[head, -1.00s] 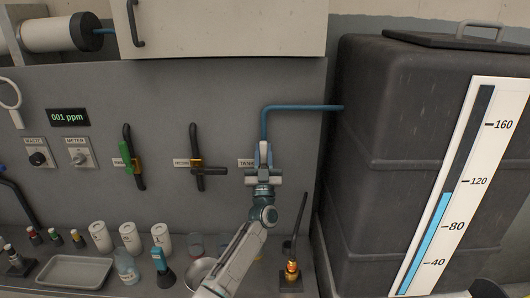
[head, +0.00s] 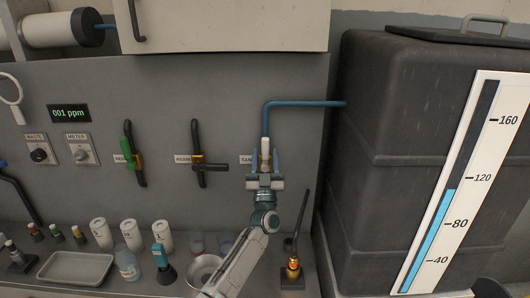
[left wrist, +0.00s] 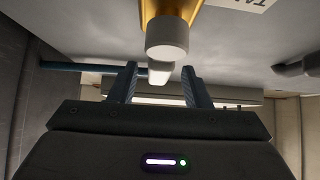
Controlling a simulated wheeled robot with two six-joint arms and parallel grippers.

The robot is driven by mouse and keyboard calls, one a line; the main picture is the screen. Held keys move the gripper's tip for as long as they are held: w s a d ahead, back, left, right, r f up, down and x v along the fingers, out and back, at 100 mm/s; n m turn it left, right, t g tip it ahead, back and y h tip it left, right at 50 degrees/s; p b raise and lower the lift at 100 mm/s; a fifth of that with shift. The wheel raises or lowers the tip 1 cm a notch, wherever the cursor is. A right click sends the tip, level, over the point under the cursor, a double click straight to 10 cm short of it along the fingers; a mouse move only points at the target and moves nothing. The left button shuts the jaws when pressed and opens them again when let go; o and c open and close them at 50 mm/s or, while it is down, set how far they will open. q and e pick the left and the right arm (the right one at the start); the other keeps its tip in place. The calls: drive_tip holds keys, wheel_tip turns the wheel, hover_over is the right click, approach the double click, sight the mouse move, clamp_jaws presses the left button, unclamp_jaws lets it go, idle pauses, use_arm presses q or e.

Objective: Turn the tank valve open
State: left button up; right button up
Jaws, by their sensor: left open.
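The tank valve shows in the head view as a small brass and white fitting (head: 265,148) below the blue pipe, beside the partly covered TANK label (head: 246,159). In the left wrist view its brass body (left wrist: 179,12) and a pale stub (left wrist: 167,36) are close above my fingers. A paler end shows between the fingertips. My left gripper (head: 265,163) is open in front of the valve, with one finger on each side of the pale part. I cannot tell whether a finger touches it. My gripper hides the lower part of the valve. My right gripper is not in view.
The large dark tank (head: 390,140) with its blue level gauge (head: 432,235) stands at the right. Bottles, a tray (head: 75,280) and a bowl (head: 203,270) crowd the counter.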

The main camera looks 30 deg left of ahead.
use_arm(q)
drive_tip(key=b+v, duration=0.2)
drive_tip(key=v, duration=0.6)
drive_tip(key=shift+s+f, duration=0.1)
drive_tip(key=shift+d, duration=0.1)
